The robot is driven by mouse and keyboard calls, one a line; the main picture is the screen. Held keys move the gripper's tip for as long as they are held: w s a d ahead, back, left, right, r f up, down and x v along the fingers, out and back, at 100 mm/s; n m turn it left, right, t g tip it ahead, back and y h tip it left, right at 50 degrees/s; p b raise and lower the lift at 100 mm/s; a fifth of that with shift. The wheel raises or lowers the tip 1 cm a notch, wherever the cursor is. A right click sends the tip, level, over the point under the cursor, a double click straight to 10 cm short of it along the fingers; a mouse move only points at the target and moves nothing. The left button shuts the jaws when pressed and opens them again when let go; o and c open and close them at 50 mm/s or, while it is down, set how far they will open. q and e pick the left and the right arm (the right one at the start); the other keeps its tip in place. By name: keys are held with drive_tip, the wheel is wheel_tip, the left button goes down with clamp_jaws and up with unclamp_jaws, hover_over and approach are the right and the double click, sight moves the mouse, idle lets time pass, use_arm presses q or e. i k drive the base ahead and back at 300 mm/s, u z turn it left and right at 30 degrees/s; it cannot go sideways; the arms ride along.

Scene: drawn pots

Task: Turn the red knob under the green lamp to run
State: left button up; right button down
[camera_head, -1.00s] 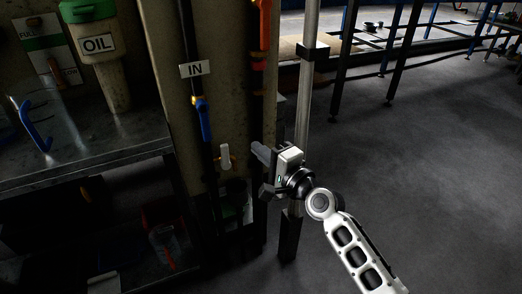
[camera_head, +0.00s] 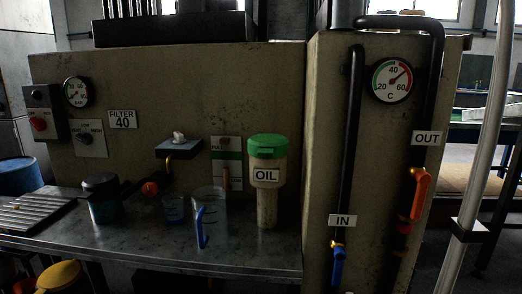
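The red knob (camera_head: 38,124) is on the front of a dark grey control box (camera_head: 45,112) at the far left of the head view. A small round spot sits above the knob on the box, but I cannot tell its colour or whether it is a lit lamp. The knob's setting is too small and dark to read. Neither of my grippers is in view.
A pressure gauge (camera_head: 77,92) and a selector plate (camera_head: 90,138) are right of the box. The metal bench (camera_head: 150,246) below holds a dark jar (camera_head: 102,198), a clear jug (camera_head: 210,216) and a green-lidded oil container (camera_head: 267,180). A blue barrel (camera_head: 20,176) stands left.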

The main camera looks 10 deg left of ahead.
sight(39, 124)
drive_tip(key=u, duration=2.05)
drive_tip(key=i, duration=0.35)
drive_tip(key=u, duration=0.95)
drive_tip(key=i, duration=1.15)
drive_tip(key=z, duration=0.35)
drive_tip(key=i, duration=1.05)
drive_tip(key=z, duration=0.75)
